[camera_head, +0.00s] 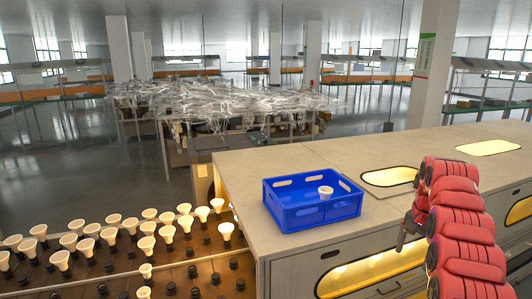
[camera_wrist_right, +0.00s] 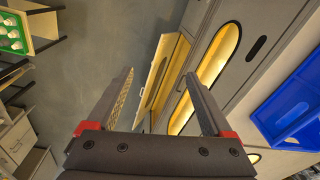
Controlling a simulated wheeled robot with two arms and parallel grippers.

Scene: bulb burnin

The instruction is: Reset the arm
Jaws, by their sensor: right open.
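My right arm is red and comes in from the right in the head view. Its gripper (camera_head: 404,236) hangs in front of the cabinet's front face, to the right of the blue crate. In the right wrist view the gripper's two fingers (camera_wrist_right: 160,76) are spread apart with nothing between them. My left gripper is not in view.
A blue crate (camera_head: 291,216) stands on the cabinet top (camera_head: 252,180) with one white bulb (camera_head: 325,192) in it; the crate also shows in the wrist view (camera_wrist_right: 290,105). Several bulbs (camera_head: 145,245) stand in a rack at left. The cabinet front has lit openings (camera_head: 370,272).

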